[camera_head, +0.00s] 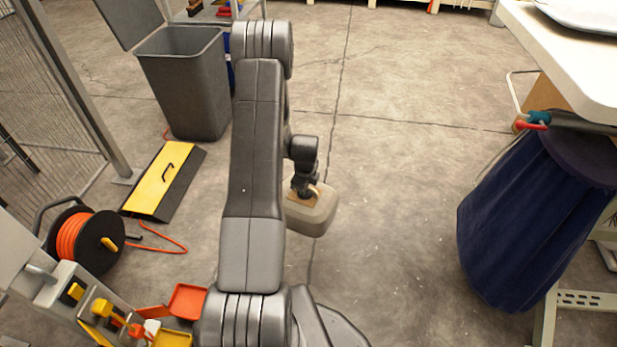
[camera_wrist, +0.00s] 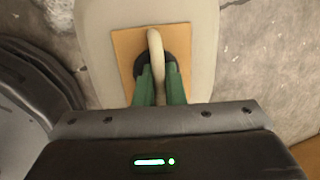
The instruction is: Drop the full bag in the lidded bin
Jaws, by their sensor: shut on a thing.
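The full bag (camera_head: 312,216) is a pale beige, rounded block hanging under my gripper (camera_head: 307,191), over the concrete floor right of my arm. In the wrist view the bag (camera_wrist: 97,45) shows a tan patch with a pale loop handle (camera_wrist: 156,45). My gripper's green fingers (camera_wrist: 160,88) are shut on that loop. The lidded bin (camera_head: 187,90) is a tall grey bin at the upper left; its lid (camera_head: 130,18) stands raised and its mouth is open. The bag is apart from the bin, nearer to me and to its right. My arm hides part of the bag.
A yellow and black ramp (camera_head: 160,180) lies in front of the bin, with an orange cable reel (camera_head: 80,240) nearby. A mesh fence (camera_head: 35,90) stands at the left. A dark blue sack (camera_head: 525,225) hangs by a white table (camera_head: 570,50) at the right. The middle floor is clear.

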